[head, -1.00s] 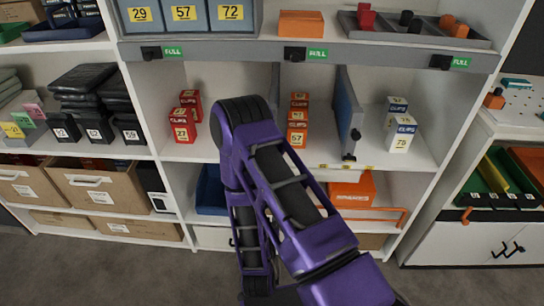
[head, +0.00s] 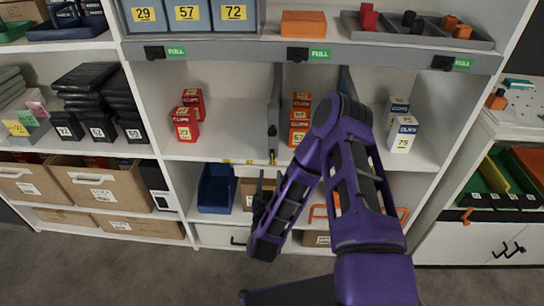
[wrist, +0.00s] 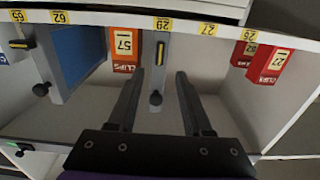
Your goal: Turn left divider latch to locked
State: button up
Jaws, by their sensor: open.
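The left divider (head: 273,105) stands upright on the middle shelf, between red and orange carton stacks. Its front edge carries a black latch knob (head: 272,130) and a yellow strip lower down. In the wrist view, which is upside down, the knob (wrist: 156,97) and the strip (wrist: 160,53) show on the divider's grey front edge. My gripper (wrist: 160,80) is open and empty. Its two fingers appear on either side of the knob in that view; whether they touch it I cannot tell. In the head view my gripper (head: 263,188) is just below the shelf edge, partly hidden by my arm.
A right divider (wrist: 75,60) with its own black knob (wrist: 41,89) stands nearby. Red cartons (head: 187,116), orange cartons (head: 299,118) and white cartons (head: 402,133) stand on the shelf. A blue bin (head: 217,188) sits below. Numbered yellow labels line the shelf edge.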

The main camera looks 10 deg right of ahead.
aim_at(272, 156)
jog(key=b+x, duration=0.1)
jog(key=x, duration=0.8)
grip_shut()
